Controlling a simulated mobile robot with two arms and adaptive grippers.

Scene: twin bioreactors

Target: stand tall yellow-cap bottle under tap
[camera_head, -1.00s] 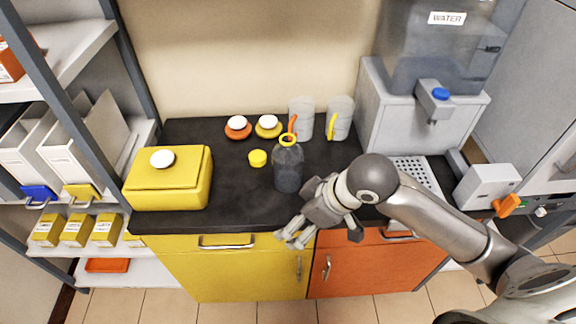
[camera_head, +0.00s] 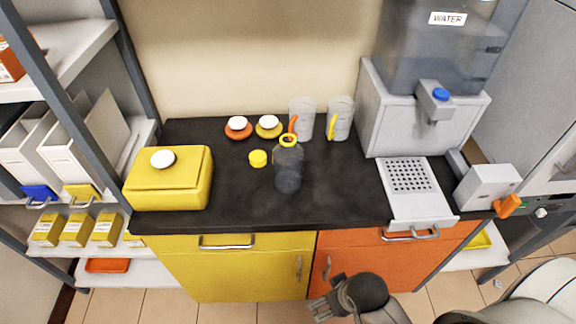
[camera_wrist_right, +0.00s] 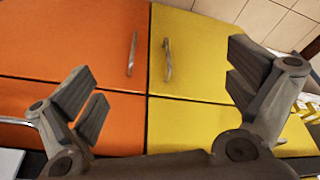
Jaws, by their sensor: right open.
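The tall dark see-through bottle (camera_head: 288,168) with a yellow neck ring stands upright on the black counter. Its mouth looks uncapped; a yellow cap (camera_head: 257,158) lies on the counter to its left. The tap (camera_head: 436,108) with a blue top is on the grey water dispenser at the right, above a perforated drip tray (camera_head: 418,205). The bottle is left of the tray, apart from it. My right gripper (camera_head: 326,300) is open and empty, low in front of the cabinets; its spread fingers show in the right wrist view (camera_wrist_right: 165,95). My left gripper is out of view.
Two clear jugs, with an orange handle (camera_head: 293,124) and a yellow handle (camera_head: 331,126), stand behind the bottle. A yellow box (camera_head: 168,180) occupies the left counter. A grey device (camera_head: 486,187) stands right of the tray. Counter between bottle and tray is clear.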

